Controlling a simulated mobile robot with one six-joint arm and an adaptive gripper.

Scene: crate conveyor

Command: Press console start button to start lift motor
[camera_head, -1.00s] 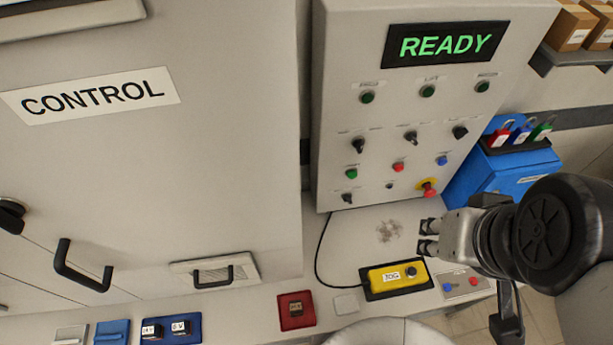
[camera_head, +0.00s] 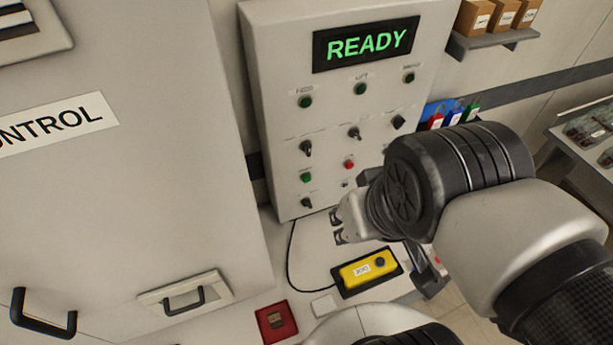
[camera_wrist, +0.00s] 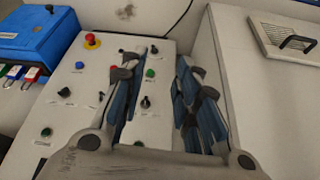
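The control console (camera_head: 270,110) stands upright with a lit READY display (camera_head: 366,45). A green button (camera_head: 306,177), the likely start button, is at its lower left; its label is too small to read. A red button (camera_head: 349,164) is to its right. My gripper (camera_head: 340,226) is open and empty, in front of the panel's lower part and apart from the green button. In the wrist view the green button (camera_wrist: 150,73) shows in the gap between my fingers (camera_wrist: 165,88). In the head view my arm hides the panel's lower right.
The wrist view shows a red emergency stop (camera_wrist: 91,41) and a blue button (camera_wrist: 79,65) near the red one. Black selector knobs (camera_head: 306,148) surround the buttons. A yellow jog pendant (camera_head: 366,268) lies below the panel. A cabinet (camera_head: 130,180) stands left.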

